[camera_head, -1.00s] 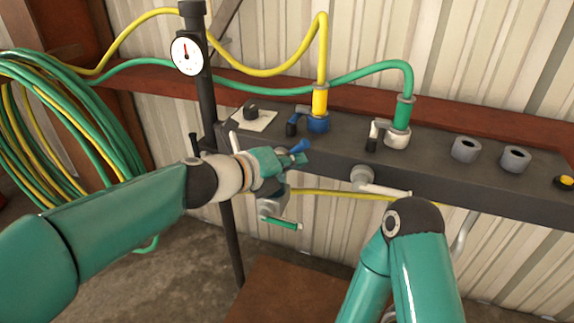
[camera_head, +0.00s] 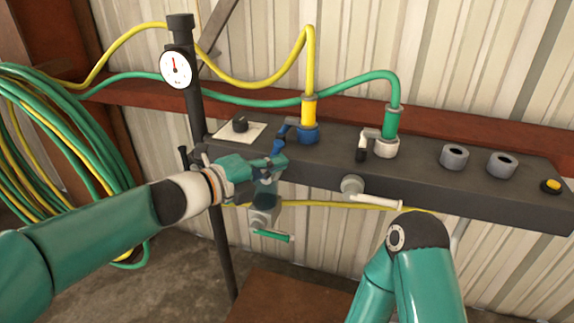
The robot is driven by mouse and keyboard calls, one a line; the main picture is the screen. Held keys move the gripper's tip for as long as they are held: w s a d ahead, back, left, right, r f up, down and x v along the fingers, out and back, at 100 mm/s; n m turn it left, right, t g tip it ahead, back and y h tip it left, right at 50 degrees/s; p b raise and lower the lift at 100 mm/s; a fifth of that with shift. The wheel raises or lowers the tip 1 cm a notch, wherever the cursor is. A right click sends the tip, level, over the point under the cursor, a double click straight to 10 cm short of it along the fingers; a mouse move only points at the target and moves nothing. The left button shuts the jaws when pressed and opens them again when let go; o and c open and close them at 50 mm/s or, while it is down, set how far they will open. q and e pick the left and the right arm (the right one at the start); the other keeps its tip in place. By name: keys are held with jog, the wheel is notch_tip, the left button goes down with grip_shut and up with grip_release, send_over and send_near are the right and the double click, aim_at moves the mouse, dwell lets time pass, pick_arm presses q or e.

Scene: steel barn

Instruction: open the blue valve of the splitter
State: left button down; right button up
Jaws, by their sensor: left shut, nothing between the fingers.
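The blue valve (camera_head: 304,135) sits on top of the dark splitter bar (camera_head: 330,164), below the yellow hose's end fitting. Its lever (camera_head: 283,131) points left, toward the bar's front edge, and ends in a dark grip. My left gripper (camera_head: 279,155) is shut and empty, just in front of and below that lever. A blue piece at its tip comes close to the lever's grip; I cannot tell whether they touch. My right arm (camera_head: 415,240) shows at the lower right, but its gripper is out of view.
A white valve (camera_head: 385,147) with the green hose stands right of the blue one. Two grey ports (camera_head: 454,157) and a yellow button (camera_head: 551,185) lie further right. A gauge (camera_head: 176,69) on a post and coiled hoses (camera_head: 60,150) are left. A green-handled lever (camera_head: 275,236) hangs below.

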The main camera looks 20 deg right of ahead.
pick_arm(q)
jog(key=shift+w+a+r+n+h+p, duration=0.3)
jog(key=shift+w+a+n+h+p, duration=0.45)
jog(key=shift+p, duration=0.55)
jog(key=shift+s+a, duration=0.1)
jog(key=shift+y, duration=0.25)
jog(key=s+d+b, duration=0.1)
jog(key=s+d, duration=0.2)
jog(key=v, duration=1)
jog(key=shift+f+p, duration=0.3)
jog(key=shift+f, duration=0.05)
jog(key=shift+a, duration=0.1)
